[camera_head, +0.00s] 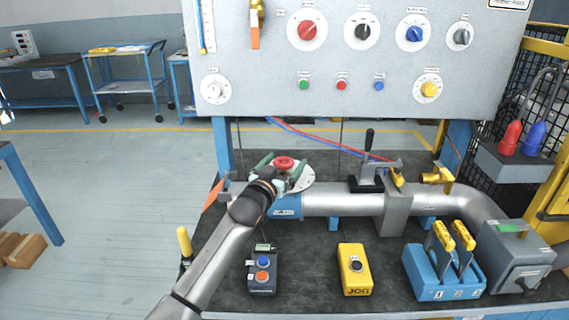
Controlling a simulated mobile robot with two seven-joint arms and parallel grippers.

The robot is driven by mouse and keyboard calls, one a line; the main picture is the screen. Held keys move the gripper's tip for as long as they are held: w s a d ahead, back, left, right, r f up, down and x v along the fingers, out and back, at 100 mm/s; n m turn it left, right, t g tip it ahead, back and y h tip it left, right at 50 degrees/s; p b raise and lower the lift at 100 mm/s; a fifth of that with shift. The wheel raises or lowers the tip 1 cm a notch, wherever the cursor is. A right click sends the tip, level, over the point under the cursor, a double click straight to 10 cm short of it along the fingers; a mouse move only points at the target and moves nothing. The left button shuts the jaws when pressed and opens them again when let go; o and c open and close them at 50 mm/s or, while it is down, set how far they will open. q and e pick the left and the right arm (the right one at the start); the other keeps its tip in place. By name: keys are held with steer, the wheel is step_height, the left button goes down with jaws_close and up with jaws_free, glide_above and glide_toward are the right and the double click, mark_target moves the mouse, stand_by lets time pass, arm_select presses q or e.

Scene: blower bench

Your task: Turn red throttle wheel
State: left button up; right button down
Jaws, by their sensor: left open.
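The red throttle wheel (284,163) sits on a pale round plate (304,180) at the left end of the grey pipe, in the middle of the head view. My left arm comes in from the lower left. My left gripper (282,170) is at the wheel, with its green fingers open on either side of it. I cannot tell whether the fingers touch the wheel. The wrist hides part of the plate and the pipe end. My right gripper does not show.
A panel (350,85) with several knobs hangs above the bench. On the bench stand a two-button box (263,271), a yellow JOG box (354,268), a blue lever box (440,270) and a black-handled clamp (368,160). A yellow-handled lever (184,242) is at the left edge.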

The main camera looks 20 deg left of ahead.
arm_select(q)
steer(key=s+a, duration=0.1)
steer(key=s, duration=1.1)
steer(key=shift+s+p, duration=0.25)
steer(key=shift+p, duration=0.2)
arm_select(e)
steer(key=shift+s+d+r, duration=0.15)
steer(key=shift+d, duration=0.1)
arm_select(q)
steer(key=shift+s, duration=0.1)
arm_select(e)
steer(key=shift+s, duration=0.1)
